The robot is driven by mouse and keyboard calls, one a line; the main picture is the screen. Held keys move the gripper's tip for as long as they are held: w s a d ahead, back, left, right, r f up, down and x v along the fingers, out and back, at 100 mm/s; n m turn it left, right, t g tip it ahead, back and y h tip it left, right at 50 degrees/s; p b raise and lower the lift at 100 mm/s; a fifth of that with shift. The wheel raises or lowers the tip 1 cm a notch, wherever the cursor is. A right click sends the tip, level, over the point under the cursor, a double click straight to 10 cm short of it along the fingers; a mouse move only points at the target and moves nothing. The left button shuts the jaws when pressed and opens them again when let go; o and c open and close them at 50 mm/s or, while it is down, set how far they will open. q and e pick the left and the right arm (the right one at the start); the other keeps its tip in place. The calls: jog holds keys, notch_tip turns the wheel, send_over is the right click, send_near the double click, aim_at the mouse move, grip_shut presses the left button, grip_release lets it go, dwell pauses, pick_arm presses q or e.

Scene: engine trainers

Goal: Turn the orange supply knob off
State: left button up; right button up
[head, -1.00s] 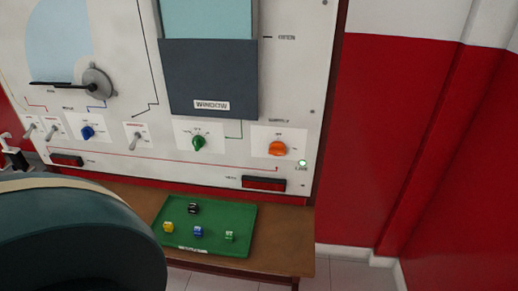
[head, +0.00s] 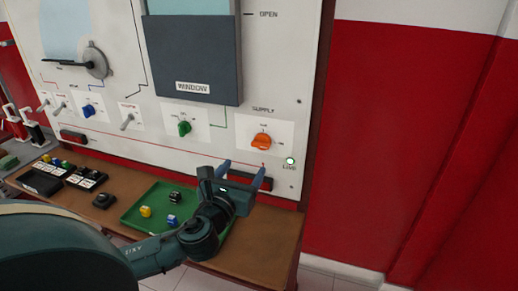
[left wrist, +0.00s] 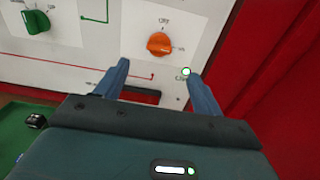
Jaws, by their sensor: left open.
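The orange supply knob (head: 261,141) sits on a white plate at the lower right of the panel, under the word SUPPLY. It also shows in the left wrist view (left wrist: 160,44), beyond the fingertips. A lit green lamp (head: 290,161) marked LIVE is at its lower right. My left gripper (head: 243,172) is open and empty, just below the knob and apart from it. In the left wrist view its two blue fingers (left wrist: 157,72) stand spread, with the knob framed above the gap between them. My right gripper is not in view.
A green knob (head: 184,128) and a toggle switch (head: 127,122) are left of the supply knob. A dark red rocker (head: 245,181) is behind my fingers. A green tray (head: 140,211) with small cubes lies on the wooden shelf (head: 268,240). The red wall (head: 400,130) stands right.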

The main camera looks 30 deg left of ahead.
aim_at(260, 145)
pick_arm(q)
jog(key=x, duration=1.2)
jog(key=shift+p, duration=0.3)
jog(key=shift+c, duration=0.5)
jog(key=c, duration=0.9)
